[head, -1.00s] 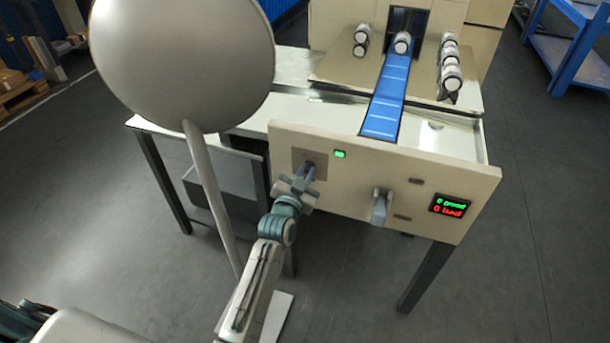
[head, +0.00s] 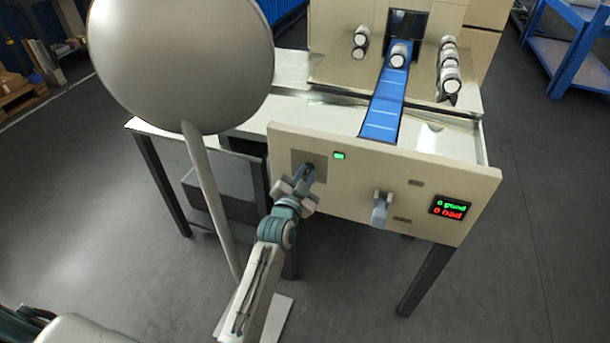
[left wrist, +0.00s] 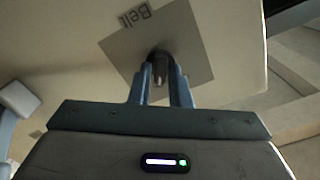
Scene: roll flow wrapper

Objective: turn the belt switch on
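The belt switch is a small dark knob on a grey square plate (head: 319,160) at the left of the beige front panel. In the left wrist view the plate (left wrist: 195,70) bears the word "Belt", and the knob (left wrist: 160,68) shows between my fingers. My left gripper (head: 306,174) is at the switch, a finger on either side of the knob. In the left wrist view the fingers (left wrist: 160,80) stand apart with narrow gaps beside the knob, so the gripper looks open. A green lamp (head: 339,156) beside the plate is lit. My right gripper is out of view.
A grey lever (head: 381,207) sticks out of the panel to the right. The display (head: 450,207) reads 0 good and 0 bad. A blue belt (head: 384,105) carries a roll (head: 398,55). A large grey ball on a pole fills the upper left.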

